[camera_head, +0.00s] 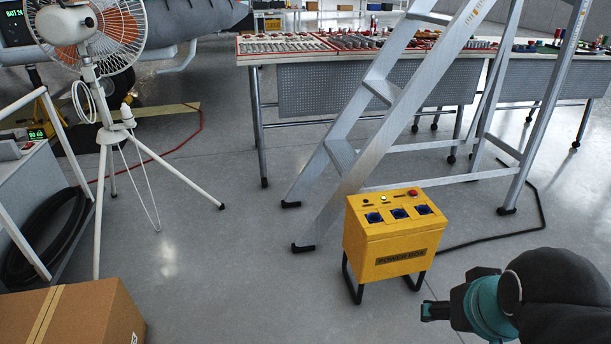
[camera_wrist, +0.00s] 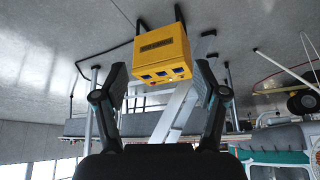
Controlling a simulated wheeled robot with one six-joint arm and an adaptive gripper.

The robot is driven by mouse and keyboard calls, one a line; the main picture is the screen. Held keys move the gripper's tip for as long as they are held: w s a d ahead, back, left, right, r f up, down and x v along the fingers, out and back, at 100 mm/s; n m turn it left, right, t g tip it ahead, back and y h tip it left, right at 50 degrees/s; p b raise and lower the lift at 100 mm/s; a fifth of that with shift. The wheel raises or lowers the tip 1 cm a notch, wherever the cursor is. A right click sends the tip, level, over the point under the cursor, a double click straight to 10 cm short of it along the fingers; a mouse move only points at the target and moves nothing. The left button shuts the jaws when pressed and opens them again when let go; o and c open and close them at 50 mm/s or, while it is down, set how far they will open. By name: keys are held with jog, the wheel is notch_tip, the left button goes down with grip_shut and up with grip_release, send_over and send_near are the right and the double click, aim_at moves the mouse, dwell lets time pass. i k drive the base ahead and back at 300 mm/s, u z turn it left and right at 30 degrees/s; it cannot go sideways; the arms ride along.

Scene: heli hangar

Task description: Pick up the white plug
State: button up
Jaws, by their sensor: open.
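The white plug (camera_head: 127,116) is small and sits at the upper part of the white fan tripod (camera_head: 108,137), at the left of the head view. A thin white cord hangs in a loop below it. I do not see the plug in the wrist view. My gripper (camera_head: 434,311) is at the lower right of the head view, far from the plug and to the right of the yellow power box. In the wrist view, my gripper (camera_wrist: 160,84) has its two fingers wide apart with nothing between them.
The yellow power box (camera_head: 390,240) with blue sockets stands on the floor; it also shows in the wrist view (camera_wrist: 160,47). A ladder (camera_head: 375,130) stands behind it. A cardboard box (camera_head: 85,312) is at the lower left. The floor between the tripod and power box is clear.

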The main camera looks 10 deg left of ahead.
aim_at(126, 112)
jog(key=u, duration=0.4)
jog(key=i, duration=0.8)
jog(key=u, duration=1.25)
jog(key=i, duration=2.4)
jog(key=u, duration=0.3)
